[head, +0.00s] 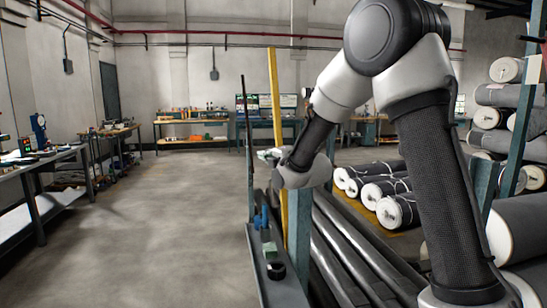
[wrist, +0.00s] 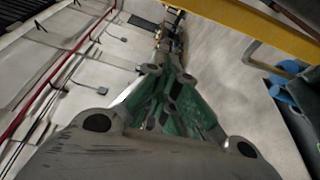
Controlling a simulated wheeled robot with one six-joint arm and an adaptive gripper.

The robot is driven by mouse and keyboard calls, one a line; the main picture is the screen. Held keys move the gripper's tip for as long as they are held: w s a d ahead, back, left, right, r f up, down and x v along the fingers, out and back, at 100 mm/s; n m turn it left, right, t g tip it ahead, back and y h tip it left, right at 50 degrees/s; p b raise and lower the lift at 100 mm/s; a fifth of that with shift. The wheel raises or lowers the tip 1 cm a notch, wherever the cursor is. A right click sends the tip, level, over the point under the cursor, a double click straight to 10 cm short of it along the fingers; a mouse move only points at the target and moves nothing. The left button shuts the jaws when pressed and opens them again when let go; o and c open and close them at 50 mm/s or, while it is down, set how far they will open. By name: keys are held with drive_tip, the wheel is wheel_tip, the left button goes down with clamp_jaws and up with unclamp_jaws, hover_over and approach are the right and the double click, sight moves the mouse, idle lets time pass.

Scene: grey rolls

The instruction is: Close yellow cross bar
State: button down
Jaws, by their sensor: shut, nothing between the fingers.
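The yellow cross bar (head: 275,92) stands nearly upright in the head view, rising from the front of the rack of dark rolls. Its lower part passes behind my arm and shows again below it. In the wrist view the yellow bar (wrist: 245,22) crosses the upper right corner, apart from the fingers. My gripper (head: 268,155) is at the bar's left side in the head view, partly hidden by my own wrist. In the wrist view the green fingers of my gripper (wrist: 168,68) are together and hold nothing. I cannot tell from the head view whether the gripper touches the bar.
A blue-grey rack rail (head: 275,290) with a small green box (head: 269,250) and blue parts (head: 261,217) runs below the gripper. Dark long rolls (head: 350,255) lie right of it. White-ended rolls (head: 397,210) lie beyond. The floor (head: 165,215) left is clear.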

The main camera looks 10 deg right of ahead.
drive_tip(key=shift+w+d+r, duration=0.1)
drive_tip(key=shift+w+d, duration=0.3)
drive_tip(key=shift+w, duration=0.3)
drive_tip(key=shift+w+d+f, duration=0.1)
drive_tip(key=shift+w+d, duration=0.35)
drive_tip(key=shift+w, duration=0.2)
drive_tip(key=shift+w+d+r, duration=0.1)
drive_tip(key=shift+w+d, duration=0.3)
drive_tip(key=shift+w, duration=0.3)
drive_tip(key=shift+d, duration=0.1)
